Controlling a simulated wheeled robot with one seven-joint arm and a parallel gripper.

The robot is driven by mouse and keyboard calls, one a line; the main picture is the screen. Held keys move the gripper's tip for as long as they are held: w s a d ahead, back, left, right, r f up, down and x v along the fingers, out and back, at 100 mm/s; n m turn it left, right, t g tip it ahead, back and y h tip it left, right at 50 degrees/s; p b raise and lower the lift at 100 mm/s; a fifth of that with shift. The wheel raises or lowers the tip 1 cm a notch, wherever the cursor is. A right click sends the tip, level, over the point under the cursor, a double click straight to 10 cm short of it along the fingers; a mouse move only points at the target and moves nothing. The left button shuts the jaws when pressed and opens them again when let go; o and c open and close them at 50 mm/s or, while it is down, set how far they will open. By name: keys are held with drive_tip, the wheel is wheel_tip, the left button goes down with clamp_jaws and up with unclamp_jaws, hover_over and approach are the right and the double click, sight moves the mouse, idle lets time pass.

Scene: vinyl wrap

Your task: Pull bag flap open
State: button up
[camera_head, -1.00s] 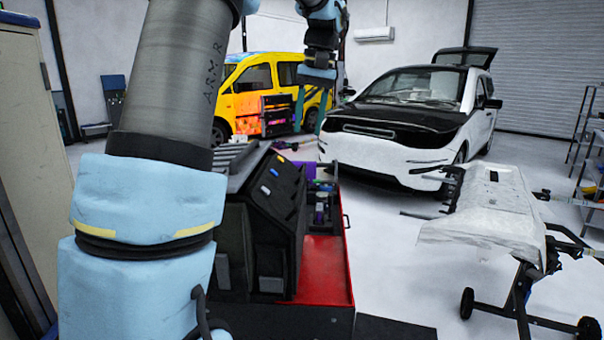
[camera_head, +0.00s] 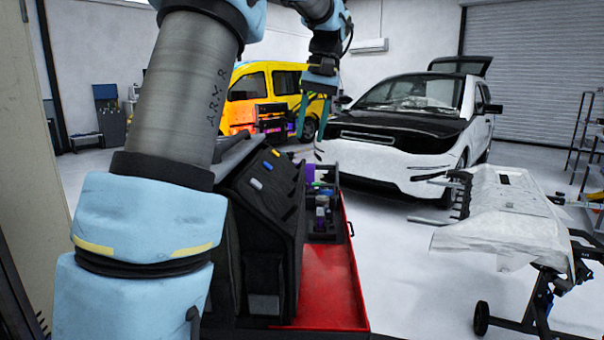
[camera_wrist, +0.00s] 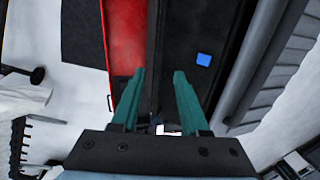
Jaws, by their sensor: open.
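The black tool bag (camera_head: 270,215) stands on the red cart, right beside my arm in the head view. Its sloped side carries small yellow, blue and white tabs. My gripper (camera_head: 314,118) hangs in the air above and beyond the bag, its two green fingers open and pointing down. In the wrist view my gripper (camera_wrist: 160,90) is open and empty, with the dark bag (camera_wrist: 205,25) under and beyond the fingers and a blue tab on it. I cannot make out the flap's edge clearly, and my arm hides part of the bag.
The red cart top (camera_head: 330,285) has free room right of the bag, with purple and dark bottles (camera_head: 322,205) behind. A stand with a white-covered panel (camera_head: 505,215) is at the right. A white car (camera_head: 410,130) and a yellow van (camera_head: 265,90) stand behind.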

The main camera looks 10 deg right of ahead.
sight(301, 176)
drive_tip(key=f, duration=0.3)
drive_tip(key=a+f, duration=0.1)
drive_tip(key=f, duration=0.2)
drive_tip(key=a+f+p, duration=0.1)
drive_tip(key=f, duration=0.2)
drive_tip(key=shift+w+f, duration=0.1)
drive_tip(key=shift+f, duration=0.15)
drive_tip(key=shift+c, duration=0.4)
clamp_jaws()
idle(0.6)
